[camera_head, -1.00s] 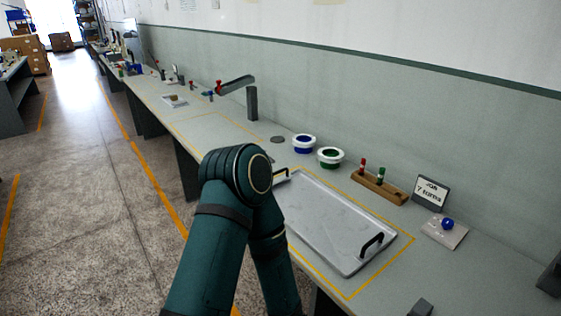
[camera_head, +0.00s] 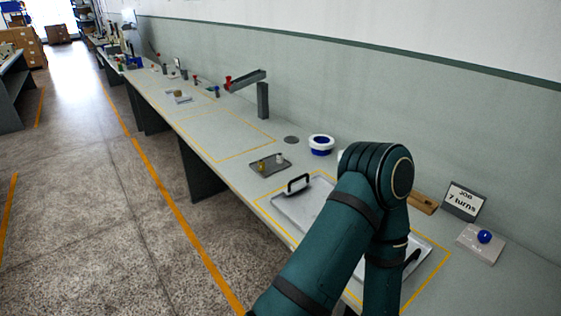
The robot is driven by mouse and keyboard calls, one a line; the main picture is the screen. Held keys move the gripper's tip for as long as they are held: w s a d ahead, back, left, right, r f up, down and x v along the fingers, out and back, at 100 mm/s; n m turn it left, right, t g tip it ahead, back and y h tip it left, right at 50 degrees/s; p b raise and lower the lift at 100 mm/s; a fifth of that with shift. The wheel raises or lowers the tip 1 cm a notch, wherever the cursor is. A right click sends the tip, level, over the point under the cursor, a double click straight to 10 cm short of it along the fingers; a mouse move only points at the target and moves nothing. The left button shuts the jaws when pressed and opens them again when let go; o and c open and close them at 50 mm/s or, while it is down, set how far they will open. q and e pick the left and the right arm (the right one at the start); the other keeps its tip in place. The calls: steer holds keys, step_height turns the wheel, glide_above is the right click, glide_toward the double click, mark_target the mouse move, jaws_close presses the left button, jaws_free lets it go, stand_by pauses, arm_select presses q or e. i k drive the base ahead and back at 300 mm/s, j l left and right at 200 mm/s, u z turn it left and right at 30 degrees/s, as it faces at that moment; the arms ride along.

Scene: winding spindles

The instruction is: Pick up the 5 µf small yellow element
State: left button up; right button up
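A small yellow element (camera_head: 262,167) stands on a small dark tray (camera_head: 270,169) on the bench, left of the large grey tray. A small pale element (camera_head: 280,158) stands beside it to the right. No 5 µf marking is readable at this size. One of my arms, dark green, rises from the bottom and bends over the large tray, well to the right of the yellow element. Neither gripper shows.
The large grey tray (camera_head: 284,208) with black handles is partly hidden by my arm. A blue-centred white ring (camera_head: 321,145), a wooden block (camera_head: 423,202), a "JOB 7 turns" sign (camera_head: 463,200) and a blue ball button (camera_head: 484,236) line the back. A grey post (camera_head: 263,100) stands behind.

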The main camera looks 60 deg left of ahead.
mark_target(261, 164)
steer(key=j+z, duration=0.15)
steer(key=j, duration=0.25)
steer(key=k+j+z, duration=0.15)
steer(key=j, duration=0.2)
steer(key=j+z, duration=0.1)
steer(key=j, duration=0.25)
steer(key=k+j+z, duration=0.15)
steer(key=j, duration=0.2)
steer(key=k+j+z, duration=0.15)
steer(key=j, duration=0.2)
steer(key=k+j, duration=0.15)
steer(key=j, duration=0.2)
steer(key=k+j, duration=0.1)
steer(key=j, duration=0.3)
steer(key=k+j+z, duration=0.1)
steer(key=j, duration=0.25)
steer(key=k+j, duration=0.2)
steer(key=j, duration=0.15)
steer(key=k+j, duration=0.15)
steer(key=j, duration=0.2)
